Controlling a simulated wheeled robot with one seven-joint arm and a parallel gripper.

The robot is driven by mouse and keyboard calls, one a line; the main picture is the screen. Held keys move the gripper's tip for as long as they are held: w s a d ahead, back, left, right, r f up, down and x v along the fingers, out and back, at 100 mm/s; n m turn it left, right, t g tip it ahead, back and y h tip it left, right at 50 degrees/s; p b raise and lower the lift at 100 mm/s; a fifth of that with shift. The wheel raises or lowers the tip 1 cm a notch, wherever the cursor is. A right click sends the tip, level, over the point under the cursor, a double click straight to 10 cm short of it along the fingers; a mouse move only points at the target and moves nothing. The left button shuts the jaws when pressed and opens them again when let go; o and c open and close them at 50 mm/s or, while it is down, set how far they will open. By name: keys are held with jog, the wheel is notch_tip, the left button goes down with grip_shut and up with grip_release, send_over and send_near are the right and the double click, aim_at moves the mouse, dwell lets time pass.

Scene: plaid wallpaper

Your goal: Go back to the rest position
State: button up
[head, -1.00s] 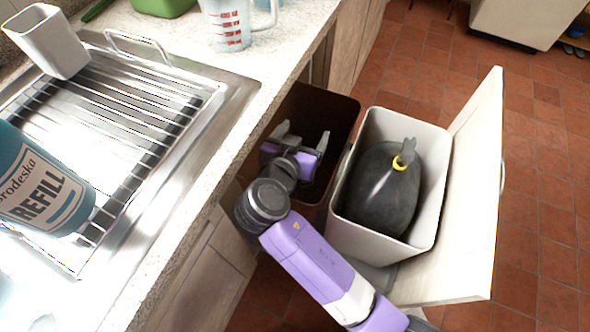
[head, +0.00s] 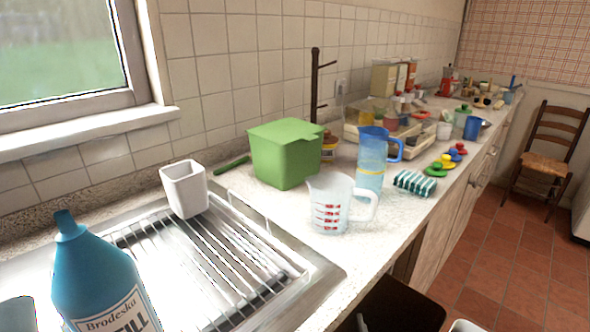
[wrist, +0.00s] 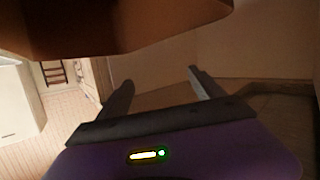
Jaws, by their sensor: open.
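My gripper (wrist: 159,88) shows in the wrist view with its two dark fingers spread apart and nothing between them. A dark brown surface (wrist: 115,25) hangs across the top of that view, and brown walls surround the fingers on the right. In the head view most of my arm is out of frame. A small grey piece at the bottom edge, by the dark brown bin (head: 405,304), may be a fingertip.
The counter holds a blue bottle (head: 98,280), a white cup (head: 185,189), a green box (head: 284,155), a measuring jug (head: 333,205) and a blue pitcher (head: 371,165). A chair (head: 545,150) stands far right. The tiled floor (head: 500,265) between is clear.

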jog(key=s+d+r+p, duration=0.3)
jog(key=s+d+r, duration=0.1)
jog(key=s, duration=0.8)
jog(key=s+d+r+p, duration=0.3)
jog(key=s+r, duration=0.1)
jog(key=s, duration=0.8)
jog(key=s+d+r+y+p, duration=0.1)
jog(key=s+d+r+p, duration=0.2)
jog(key=s, duration=0.9)
jog(key=shift+s+d+r, duration=0.15)
jog(key=shift+d+r, duration=0.65)
